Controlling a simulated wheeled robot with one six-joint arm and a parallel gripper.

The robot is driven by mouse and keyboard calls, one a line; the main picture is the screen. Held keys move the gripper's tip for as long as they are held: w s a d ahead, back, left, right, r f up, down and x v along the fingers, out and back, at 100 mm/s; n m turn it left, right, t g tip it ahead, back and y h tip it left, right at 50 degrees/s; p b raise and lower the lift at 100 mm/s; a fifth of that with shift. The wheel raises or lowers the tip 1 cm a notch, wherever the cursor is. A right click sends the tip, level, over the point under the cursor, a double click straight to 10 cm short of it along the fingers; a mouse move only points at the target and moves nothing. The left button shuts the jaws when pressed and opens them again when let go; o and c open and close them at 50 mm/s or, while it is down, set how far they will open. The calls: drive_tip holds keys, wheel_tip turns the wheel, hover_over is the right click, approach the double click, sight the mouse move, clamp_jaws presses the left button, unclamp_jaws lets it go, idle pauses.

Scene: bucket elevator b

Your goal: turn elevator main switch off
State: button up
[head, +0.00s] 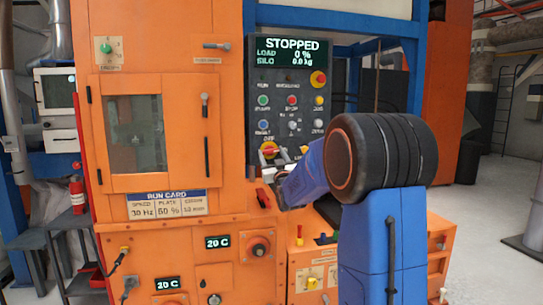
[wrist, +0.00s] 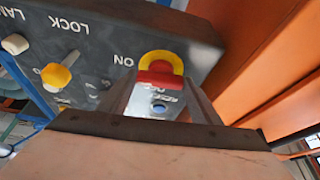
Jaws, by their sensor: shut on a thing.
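The main switch is a red handle on a yellow ring, low on the dark control panel (head: 255,115); its yellow ring (head: 268,147) shows in the head view. In the wrist view the red handle (wrist: 160,77) lies crosswise between my fingers, in front of the yellow ring (wrist: 162,58). An ON label is beside the ring; another label below is partly hidden and hard to read. My gripper (wrist: 160,92) is shut on the red handle. In the head view my gripper (head: 281,160) reaches the panel's lower edge, partly hidden by my arm.
The display (head: 290,52) reads STOPPED, load 0 %, silo 0.0 kg. A red and yellow button (head: 318,79) and several small knobs sit above the switch. An orange cabinet with a windowed door (head: 136,133) stands left. In the wrist view an orange wall (wrist: 275,65) is close at right.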

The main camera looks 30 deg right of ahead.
drive_tip(key=n+y, duration=0.1)
drive_tip(key=n, duration=0.2)
drive_tip(key=n+y, duration=0.2)
drive_tip(key=n, duration=0.1)
drive_tip(key=shift+s+d, duration=0.1)
drive_tip(key=shift+d, duration=0.1)
drive_tip(key=n+y, duration=0.1)
drive_tip(key=n, duration=0.2)
drive_tip(key=n+g+y, duration=0.1)
drive_tip(key=n, duration=0.2)
drive_tip(key=shift+r+y, duration=0.1)
drive_tip(key=shift+y, duration=0.3)
drive_tip(key=n+g, duration=0.1)
drive_tip(key=n, duration=0.1)
drive_tip(key=n+y, duration=0.1)
drive_tip(key=n, duration=0.2)
drive_tip(key=shift+d+r+g, duration=0.1)
drive_tip(key=shift+g, duration=0.3)
drive_tip(key=shift+n+g, duration=0.5)
drive_tip(key=shift+n, duration=1.2)
drive_tip(key=o, duration=1.1)
drive_tip(key=shift+r, duration=0.1)
